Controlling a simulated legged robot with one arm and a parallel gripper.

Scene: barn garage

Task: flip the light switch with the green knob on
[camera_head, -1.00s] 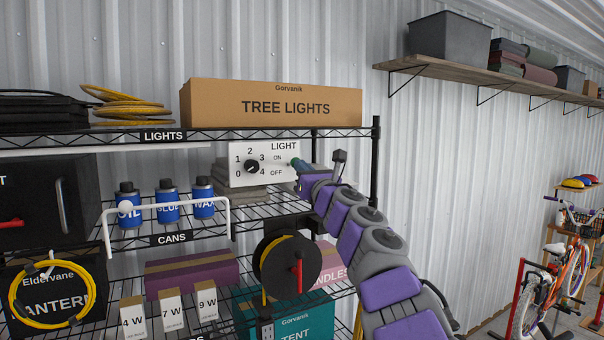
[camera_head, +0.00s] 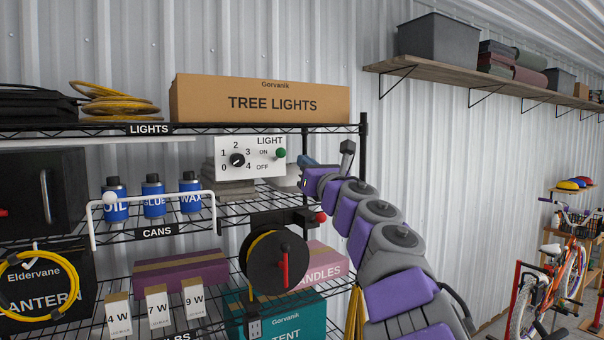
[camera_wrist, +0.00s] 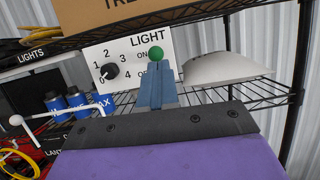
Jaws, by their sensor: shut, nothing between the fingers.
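A white panel marked LIGHT (camera_head: 221,172) stands on the upper part of the wire shelf, with a black dial and ON and OFF labels. The green knob (camera_head: 280,154) sits on its right side, level with ON; in the wrist view the green knob (camera_wrist: 156,53) is also level with ON. My gripper (camera_head: 304,160) is just right of the panel in the head view, apart from the knob. In the wrist view my gripper (camera_wrist: 158,76) shows as blue fingers, shut and empty, pointing at the panel just below the knob.
A TREE LIGHTS box (camera_head: 262,100) lies on the shelf above the panel. Blue cans (camera_head: 153,198) stand left, behind a white bar handle (camera_head: 150,194). A black cord reel (camera_head: 276,262) hangs below. A black shelf post (camera_head: 362,150) rises right of the panel.

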